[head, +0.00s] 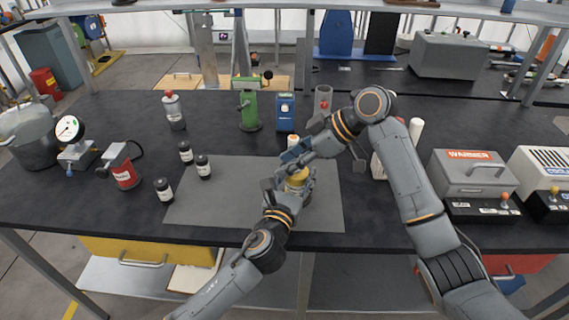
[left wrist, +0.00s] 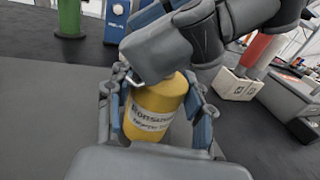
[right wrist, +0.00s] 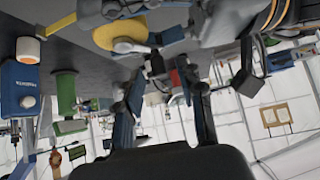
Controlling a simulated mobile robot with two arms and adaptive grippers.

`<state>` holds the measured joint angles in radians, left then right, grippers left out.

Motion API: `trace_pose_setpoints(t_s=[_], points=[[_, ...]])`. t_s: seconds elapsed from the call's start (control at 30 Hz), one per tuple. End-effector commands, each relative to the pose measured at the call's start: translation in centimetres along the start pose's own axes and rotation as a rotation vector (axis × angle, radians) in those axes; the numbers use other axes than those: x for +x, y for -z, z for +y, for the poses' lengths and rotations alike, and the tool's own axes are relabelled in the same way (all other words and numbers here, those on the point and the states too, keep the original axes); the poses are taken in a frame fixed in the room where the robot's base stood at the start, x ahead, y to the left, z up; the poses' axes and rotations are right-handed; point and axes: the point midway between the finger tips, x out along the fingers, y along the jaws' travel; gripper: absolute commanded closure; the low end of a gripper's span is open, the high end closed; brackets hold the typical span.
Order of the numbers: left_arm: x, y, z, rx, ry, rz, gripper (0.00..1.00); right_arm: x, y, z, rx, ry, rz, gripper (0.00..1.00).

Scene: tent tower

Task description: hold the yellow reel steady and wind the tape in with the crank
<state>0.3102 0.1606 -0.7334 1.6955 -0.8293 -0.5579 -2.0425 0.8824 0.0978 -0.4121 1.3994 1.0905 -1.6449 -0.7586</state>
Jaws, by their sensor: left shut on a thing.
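The yellow reel (head: 297,181) stands on the grey mat, with printed lettering on its side in the left wrist view (left wrist: 155,112). My left gripper (left wrist: 160,92) is shut around the reel's body, one finger on each side. My right gripper (head: 290,157) is just above and behind the reel, and its arm hides part of the reel's top. In the right wrist view the reel's yellow top (right wrist: 112,36) shows with a grey crank arm (right wrist: 130,46) across it. A small dark crank knob (right wrist: 156,66) lies between my right fingers, which are apart. The tape cannot be made out.
A green device (head: 249,110) and a blue box (head: 285,112) stand behind the reel. A grey warmer (head: 468,172) is at right.

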Motion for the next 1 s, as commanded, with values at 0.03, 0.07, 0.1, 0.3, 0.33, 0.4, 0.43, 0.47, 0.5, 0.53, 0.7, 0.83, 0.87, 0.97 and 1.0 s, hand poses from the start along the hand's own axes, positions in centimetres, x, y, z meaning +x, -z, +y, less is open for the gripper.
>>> trace_pose_setpoints(t_s=[0.03,0.07,0.1,0.3,0.33,0.4,0.43,0.47,0.5,0.53,0.7,0.83,0.87,0.97,1.0], points=[[0.0,0.0,0.0,0.0,0.0,0.001,1.0,0.6,0.0,0.0,0.001,0.003,0.0,0.62],[0.0,0.0,0.0,0.0,0.0,0.001,1.0,0.9,0.0,0.0,0.001,0.002,0.0,0.62],[0.0,0.1,0.0,0.0,0.0,0.001,1.0,1.2,0.0,0.0,0.001,0.002,0.0,0.62],[0.0,0.1,0.0,0.0,-0.001,0.001,1.0,1.8,0.0,0.0,0.001,0.0,-0.001,0.62],[0.0,0.1,0.0,0.0,-0.001,0.001,1.0,1.8,0.0,0.0,0.001,0.0,-0.001,0.62],[0.0,0.1,0.0,0.0,-0.001,0.001,1.0,1.8,-0.1,0.0,0.001,0.0,-0.001,0.62],[0.0,0.1,0.0,0.0,-0.001,0.001,1.0,1.8,-0.1,0.0,0.001,0.0,-0.001,0.62],[0.0,0.1,0.0,0.0,-0.001,0.001,1.0,1.8,-0.1,0.0,0.001,0.0,-0.001,0.62],[0.0,0.1,0.0,0.0,-0.001,0.001,1.0,1.8,-0.1,0.0,0.001,0.0,-0.001,0.66],[0.0,0.1,0.0,0.0,-0.001,0.001,1.0,1.8,-0.1,0.0,0.001,0.0,-0.001,0.72],[0.0,0.1,0.0,0.0,-0.001,0.001,1.0,1.8,-0.1,0.0,0.001,0.0,-0.001,1.0],[0.0,0.1,0.0,0.0,-0.001,0.001,1.0,1.8,0.0,0.0,0.001,0.0,-0.001,1.0],[0.0,0.1,0.0,0.0,-0.001,0.001,1.0,1.8,0.0,0.0,0.002,-0.001,-0.001,1.0],[0.0,0.1,0.0,0.0,-0.001,0.001,1.0,1.8,0.0,0.0,0.007,-0.007,-0.002,1.0],[0.0,0.1,0.0,0.0,-0.001,0.002,1.0,1.8,0.0,0.0,0.013,-0.012,-0.002,1.0]])
